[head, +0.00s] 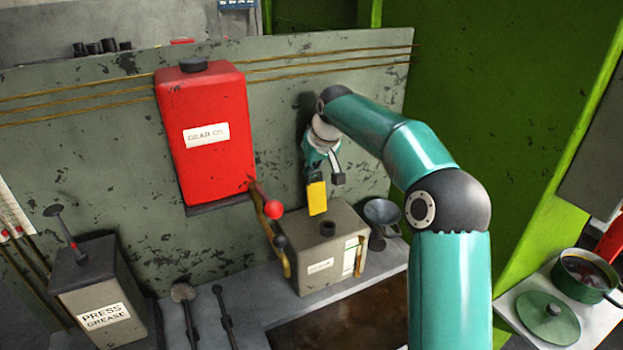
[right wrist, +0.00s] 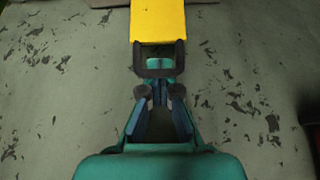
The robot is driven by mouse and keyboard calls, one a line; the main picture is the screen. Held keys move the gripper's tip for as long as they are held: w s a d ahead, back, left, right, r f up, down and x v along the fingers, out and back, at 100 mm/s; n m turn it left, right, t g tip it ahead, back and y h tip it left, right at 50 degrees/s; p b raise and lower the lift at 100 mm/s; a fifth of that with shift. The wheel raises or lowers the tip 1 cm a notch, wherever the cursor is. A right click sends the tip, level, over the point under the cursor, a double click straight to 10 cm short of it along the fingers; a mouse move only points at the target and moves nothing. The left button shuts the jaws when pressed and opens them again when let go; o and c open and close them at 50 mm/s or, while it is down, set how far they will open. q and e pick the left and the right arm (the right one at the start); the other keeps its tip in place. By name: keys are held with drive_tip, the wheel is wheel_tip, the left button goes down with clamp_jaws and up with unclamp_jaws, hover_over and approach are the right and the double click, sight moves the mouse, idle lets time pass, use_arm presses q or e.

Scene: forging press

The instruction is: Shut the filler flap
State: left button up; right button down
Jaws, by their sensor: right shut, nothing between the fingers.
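The yellow filler flap (head: 317,198) stands upright at the back of the grey tank (head: 318,272), behind its dark filler neck (head: 327,229). My right gripper (head: 319,172) points down from above, at the upper end of the flap. My left gripper is in neither view.
A red gear oil tank (head: 208,130) hangs on the grey panel at left. A red-knobbed lever (head: 272,210) and a metal funnel (head: 382,215) flank the grey tank. A press grease can (head: 95,290) stands at lower left. A pot (head: 584,275) sits at right.

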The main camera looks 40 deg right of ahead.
drive_tip(key=shift+s+a+f+b, duration=0.1)
drive_tip(key=shift+s+a+b, duration=0.15)
drive_tip(key=shift+s+b, duration=0.55)
drive_tip(key=shift+s+a+f+b, duration=0.1)
drive_tip(key=shift+s+a+b, duration=0.15)
drive_tip(key=shift+s+b, duration=0.5)
drive_tip(key=shift+s+a+b, duration=0.25)
drive_tip(key=shift+s+b, duration=0.45)
drive_tip(key=shift+s, duration=0.15)
drive_tip(key=shift+r, duration=0.1)
wheel_tip(320, 180, up, 7)
drive_tip(key=p, duration=0.7)
drive_tip(key=shift+a, duration=0.1)
